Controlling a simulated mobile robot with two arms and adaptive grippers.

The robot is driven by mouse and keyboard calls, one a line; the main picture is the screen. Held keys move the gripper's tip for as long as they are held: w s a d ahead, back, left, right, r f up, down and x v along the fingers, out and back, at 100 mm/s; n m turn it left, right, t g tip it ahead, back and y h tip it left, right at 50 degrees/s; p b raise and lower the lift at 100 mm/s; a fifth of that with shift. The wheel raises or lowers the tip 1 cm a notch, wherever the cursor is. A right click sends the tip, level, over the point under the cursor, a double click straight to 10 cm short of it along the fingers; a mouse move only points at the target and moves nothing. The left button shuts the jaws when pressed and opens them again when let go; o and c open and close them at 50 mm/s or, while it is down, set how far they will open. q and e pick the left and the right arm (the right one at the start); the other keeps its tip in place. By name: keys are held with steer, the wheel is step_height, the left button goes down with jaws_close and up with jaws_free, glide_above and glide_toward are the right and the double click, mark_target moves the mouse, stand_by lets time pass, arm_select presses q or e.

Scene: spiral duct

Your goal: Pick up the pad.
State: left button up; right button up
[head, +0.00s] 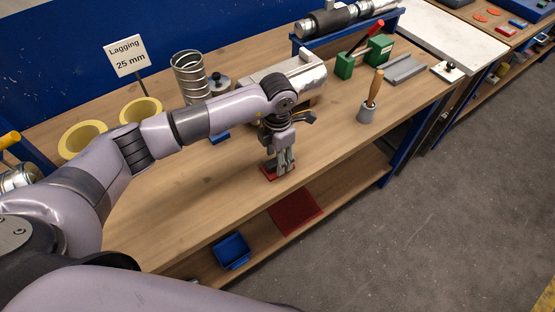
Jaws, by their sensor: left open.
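A small flat dark red pad (268,172) lies on the wooden workbench (190,210), near its front edge. My left gripper (284,168) points down right over the pad and hides part of it. Its jaws are open. I cannot tell whether the fingers touch the pad or stand just above it. My right gripper does not show.
Behind my arm stand a metal spiral duct (190,75), yellow lagging rings (82,137) and a sign (126,56). To the right are a wooden-handled tool (370,100) and green blocks (379,48). A lower shelf holds a red sheet (296,212) and blue bin (231,252).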

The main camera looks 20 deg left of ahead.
arm_select(q)
steer(key=shift+f, duration=0.9)
steer(key=shift+c, duration=0.2)
jaws_close()
